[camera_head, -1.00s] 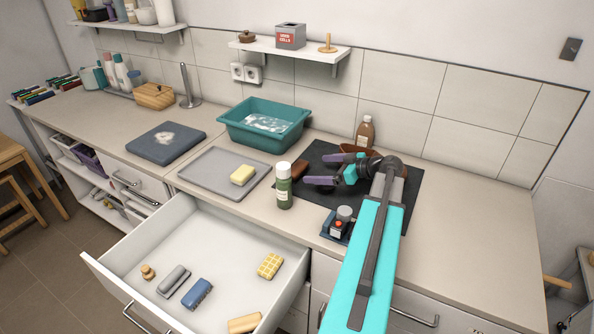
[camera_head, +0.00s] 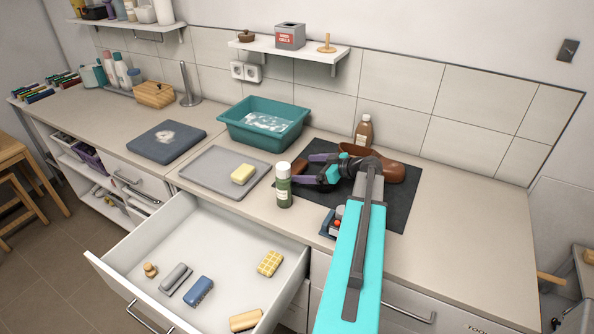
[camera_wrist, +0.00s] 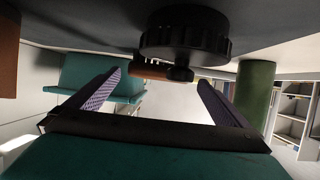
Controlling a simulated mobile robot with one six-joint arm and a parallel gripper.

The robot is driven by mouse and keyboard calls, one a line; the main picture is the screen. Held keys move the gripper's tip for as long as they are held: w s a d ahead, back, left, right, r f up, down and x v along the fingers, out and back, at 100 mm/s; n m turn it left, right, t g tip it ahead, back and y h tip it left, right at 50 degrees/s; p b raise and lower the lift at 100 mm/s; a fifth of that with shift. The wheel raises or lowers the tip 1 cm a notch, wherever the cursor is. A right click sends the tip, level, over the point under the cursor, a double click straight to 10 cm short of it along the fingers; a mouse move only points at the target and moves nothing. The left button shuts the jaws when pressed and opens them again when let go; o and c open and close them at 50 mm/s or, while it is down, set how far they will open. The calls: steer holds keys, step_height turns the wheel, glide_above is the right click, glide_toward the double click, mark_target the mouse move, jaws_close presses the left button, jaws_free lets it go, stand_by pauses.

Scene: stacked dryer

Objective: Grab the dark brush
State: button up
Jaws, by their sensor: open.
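The dark brush, a small reddish-brown oblong piece (camera_head: 299,167), lies at the left edge of the dark mat (camera_head: 393,213) in the head view. My gripper (camera_head: 310,168) is low over the mat, pointing left, with its two purple fingers spread. The brush is at the fingertips, partly hidden by the near finger. In the wrist view, which is upside down, a brown strip (camera_wrist: 150,70), apparently the brush, shows between the open fingers (camera_wrist: 160,90), beyond the tips. I cannot tell whether the fingers touch it. Nothing is held.
A green bottle (camera_head: 283,186) stands close in front of the fingers. The teal tub (camera_head: 262,124) is behind, and a grey tray (camera_head: 212,178) with a sponge lies left. A brown shoe (camera_head: 396,170) is behind my gripper. An open drawer (camera_head: 220,240) is below.

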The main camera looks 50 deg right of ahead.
mark_target(301, 167)
steer(key=shift+p+x, duration=1.3)
steer(key=shift+x, duration=1.1)
steer(key=c, duration=1.1)
steer(key=shift+r, duration=0.2)
steer(key=shift+r+b, duration=1.9)
steer(key=shift+r, duration=2.9)
